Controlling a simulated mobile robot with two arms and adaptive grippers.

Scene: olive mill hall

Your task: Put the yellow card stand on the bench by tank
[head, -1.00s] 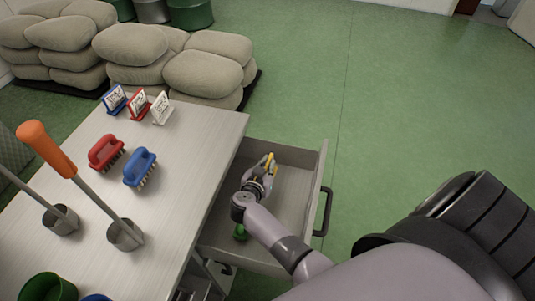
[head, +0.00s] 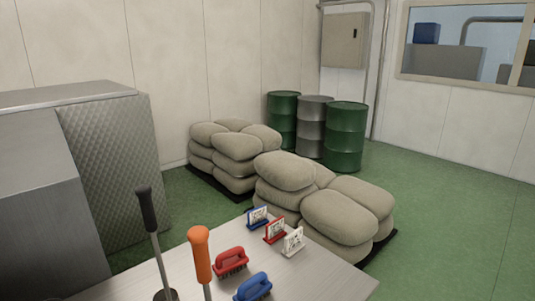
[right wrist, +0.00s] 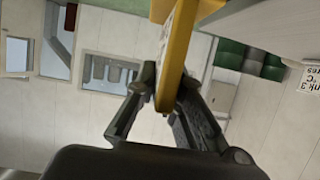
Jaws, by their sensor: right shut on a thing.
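The yellow card stand (right wrist: 177,55) is held between the fingers of my right gripper (right wrist: 167,88) in the right wrist view; its upper part runs out of the picture. The bench (head: 325,282) has a light grey top at the bottom of the head view. On it stand a blue card stand (head: 257,217), a red card stand (head: 274,232) and a white card stand (head: 293,242) in a slanting row near the far edge. In the right wrist view, part of a white card with print (right wrist: 311,79) shows at the right edge. Neither gripper shows in the head view.
On the bench are a red brush (head: 231,262), a blue brush (head: 253,287), an orange-handled tool (head: 200,255) and a black-handled tool (head: 148,215). Stacked sacks (head: 340,215) stand just beyond the bench. The bench top right of the white stand is clear.

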